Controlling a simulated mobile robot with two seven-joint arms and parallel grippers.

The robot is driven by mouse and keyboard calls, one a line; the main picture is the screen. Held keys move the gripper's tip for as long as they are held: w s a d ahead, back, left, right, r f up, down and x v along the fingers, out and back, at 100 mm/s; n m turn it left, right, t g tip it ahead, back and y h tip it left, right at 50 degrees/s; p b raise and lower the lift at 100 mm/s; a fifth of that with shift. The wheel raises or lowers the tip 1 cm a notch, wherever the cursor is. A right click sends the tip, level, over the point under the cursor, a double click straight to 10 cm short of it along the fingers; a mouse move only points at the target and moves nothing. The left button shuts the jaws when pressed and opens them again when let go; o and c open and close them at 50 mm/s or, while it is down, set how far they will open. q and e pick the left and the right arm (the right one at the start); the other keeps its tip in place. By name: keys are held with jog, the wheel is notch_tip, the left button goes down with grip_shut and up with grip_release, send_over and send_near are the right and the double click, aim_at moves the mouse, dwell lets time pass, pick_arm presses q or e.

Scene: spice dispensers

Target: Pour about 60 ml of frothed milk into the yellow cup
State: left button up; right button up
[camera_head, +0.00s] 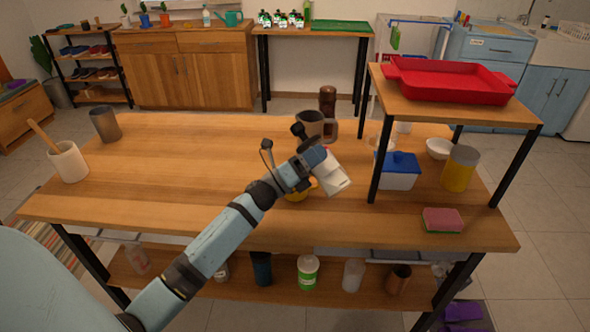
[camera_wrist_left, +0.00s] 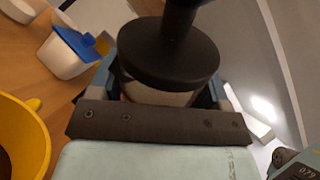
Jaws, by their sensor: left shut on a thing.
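My left gripper (camera_head: 312,165) is shut on a white container (camera_head: 334,178) with a red patch, above the middle of the table. The container looks tilted in the head view. In the left wrist view a round black lid with a post (camera_wrist_left: 170,50) shows on its pale body (camera_wrist_left: 160,94). The yellow cup (camera_head: 297,192) stands below the gripper, mostly hidden by it. In the left wrist view the yellow cup (camera_wrist_left: 36,120) is at the left edge, with something dark inside. No milk stream is visible. My right gripper is not in view.
A dark mug (camera_head: 310,122) and a brown grinder-like thing (camera_head: 327,98) stand behind the gripper. A blue-lidded white box (camera_head: 398,172), yellow jar (camera_head: 460,168) and sponge (camera_head: 443,219) are to the right, near the raised shelf (camera_head: 455,109). The table's left half is mostly clear.

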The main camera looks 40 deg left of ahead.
pick_arm(q)
jog(key=shift+a+r+n+t+y+p, duration=0.1)
jog(key=shift+r+n+t+y+p, duration=0.15)
jog(key=shift+n, duration=0.3)
jog(key=shift+r+n+t+y+p, duration=0.15)
jog(key=shift+n+t+p, duration=0.2)
jog(key=shift+n, duration=0.2)
dwell(0.9)
